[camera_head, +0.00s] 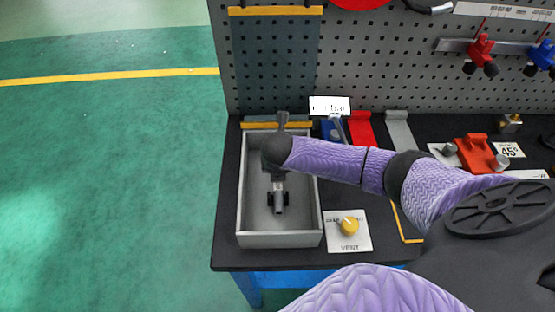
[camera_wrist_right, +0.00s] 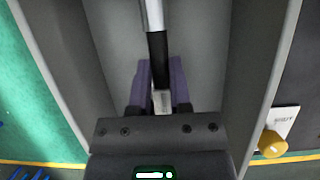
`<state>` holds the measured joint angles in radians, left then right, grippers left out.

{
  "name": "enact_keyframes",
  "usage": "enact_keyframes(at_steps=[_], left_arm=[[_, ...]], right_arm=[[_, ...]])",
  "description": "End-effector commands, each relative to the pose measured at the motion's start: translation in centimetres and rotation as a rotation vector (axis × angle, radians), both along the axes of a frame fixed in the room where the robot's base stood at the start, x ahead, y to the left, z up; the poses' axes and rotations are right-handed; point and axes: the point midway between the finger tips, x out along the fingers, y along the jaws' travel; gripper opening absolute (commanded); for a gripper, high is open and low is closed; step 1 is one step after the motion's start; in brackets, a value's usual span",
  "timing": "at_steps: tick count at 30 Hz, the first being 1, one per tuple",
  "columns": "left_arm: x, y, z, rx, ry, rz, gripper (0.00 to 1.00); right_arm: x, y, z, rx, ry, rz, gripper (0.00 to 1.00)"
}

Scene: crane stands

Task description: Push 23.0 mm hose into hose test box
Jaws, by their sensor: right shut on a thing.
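The open grey box (camera_head: 280,240), seemingly the hose test box, stands at the left end of the black bench. My right gripper (camera_head: 278,197) reaches down inside it, fingers between its side walls. In the right wrist view the gripper (camera_wrist_right: 160,90) is shut on a hose (camera_wrist_right: 158,60), a black tube with a shiny metal length (camera_wrist_right: 152,14) beyond it and a pale part between the fingers. The hose lies roughly along the box. Whether its end touches any fitting in the box is hidden. My left gripper is not in view.
A VENT plate with a yellow knob (camera_head: 349,226) lies right of the box. A perforated panel (camera_head: 400,60) rises behind. A red strip (camera_head: 361,128), a grey strip (camera_head: 398,130) and a red clamp (camera_head: 476,153) are farther right. Green floor lies left of the bench.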

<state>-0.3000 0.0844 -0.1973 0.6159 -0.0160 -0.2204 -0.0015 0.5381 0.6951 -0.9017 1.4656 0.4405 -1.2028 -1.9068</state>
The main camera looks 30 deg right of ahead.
Motion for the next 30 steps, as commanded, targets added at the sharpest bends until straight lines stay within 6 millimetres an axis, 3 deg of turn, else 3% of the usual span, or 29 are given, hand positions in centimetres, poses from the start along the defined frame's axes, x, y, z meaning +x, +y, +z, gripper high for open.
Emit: enact_keyframes(at_steps=[11, 12, 17, 18, 25, 30], left_arm=[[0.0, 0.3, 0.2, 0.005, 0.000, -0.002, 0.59], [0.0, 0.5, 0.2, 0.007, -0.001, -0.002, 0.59], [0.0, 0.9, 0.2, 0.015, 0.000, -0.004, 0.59], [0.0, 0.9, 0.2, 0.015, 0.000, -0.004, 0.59], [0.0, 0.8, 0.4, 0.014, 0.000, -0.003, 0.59], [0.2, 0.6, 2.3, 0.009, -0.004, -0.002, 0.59]], right_arm=[[0.4, -0.2, 0.0, 0.000, -0.001, 0.000, 0.00], [0.4, -0.2, 0.0, 0.000, -0.001, 0.000, 0.28], [0.4, -0.2, 0.0, 0.001, 0.000, 0.000, 0.62], [0.4, -0.2, 0.0, 0.001, 0.000, 0.000, 0.65], [0.3, -0.2, 0.2, 0.000, 0.000, 0.000, 0.65], [-0.7, 0.5, 3.6, 0.001, -0.003, 0.003, 0.65]])
